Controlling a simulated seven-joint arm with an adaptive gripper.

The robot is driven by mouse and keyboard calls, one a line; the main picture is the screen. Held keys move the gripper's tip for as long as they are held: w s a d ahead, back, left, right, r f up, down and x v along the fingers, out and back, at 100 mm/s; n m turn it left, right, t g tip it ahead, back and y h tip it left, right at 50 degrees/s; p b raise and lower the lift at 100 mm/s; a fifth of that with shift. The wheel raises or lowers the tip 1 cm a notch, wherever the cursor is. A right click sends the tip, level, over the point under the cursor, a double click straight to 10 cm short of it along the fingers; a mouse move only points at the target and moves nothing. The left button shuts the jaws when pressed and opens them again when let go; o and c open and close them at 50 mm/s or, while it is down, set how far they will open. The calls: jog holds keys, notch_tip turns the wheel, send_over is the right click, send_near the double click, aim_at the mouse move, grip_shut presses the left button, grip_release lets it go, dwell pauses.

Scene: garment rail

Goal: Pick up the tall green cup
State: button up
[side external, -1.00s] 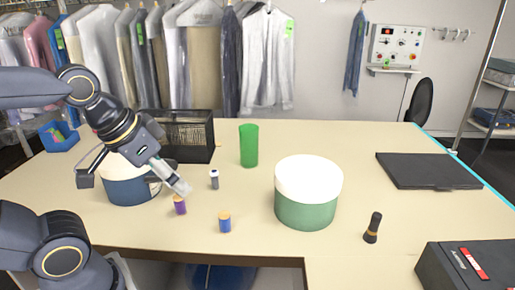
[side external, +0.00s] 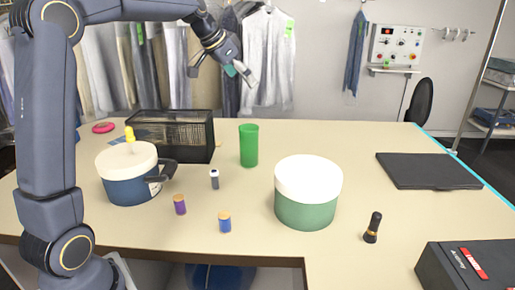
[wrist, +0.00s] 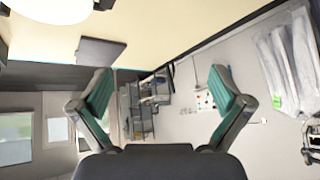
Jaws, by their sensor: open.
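The tall green cup (side external: 249,146) stands upright on the table in the side external view, near the middle and behind the green tub. My gripper (side external: 221,72) is high above the table, up and to the left of the cup, in front of the hanging garments. It is apart from the cup and empty. In the wrist view my gripper (wrist: 160,92) has its two green-padded fingers spread wide. That view faces the room and wall, and I cannot make out the cup there.
A green tub with a white lid (side external: 306,200) stands in front of the cup. A black wire basket (side external: 178,136) and a blue pot (side external: 128,188) are to the left. Small bottles (side external: 214,180), thread spools (side external: 224,222) and a flashlight (side external: 373,228) stand nearby. A black flat case (side external: 435,171) lies right.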

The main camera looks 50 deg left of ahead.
jog(key=w+a+f+n+g, duration=0.1)
jog(key=a+f+n, duration=0.1)
jog(key=a+f, duration=0.65)
send_near(249, 129)
jog(key=d+f, duration=0.2)
jog(key=d, duration=0.1)
jog(key=x, duration=0.5)
jog(key=shift+w+a+f, duration=0.2)
jog(key=shift+w+f, duration=0.05)
jog(key=shift+f, duration=0.05)
jog(key=c, duration=1.5)
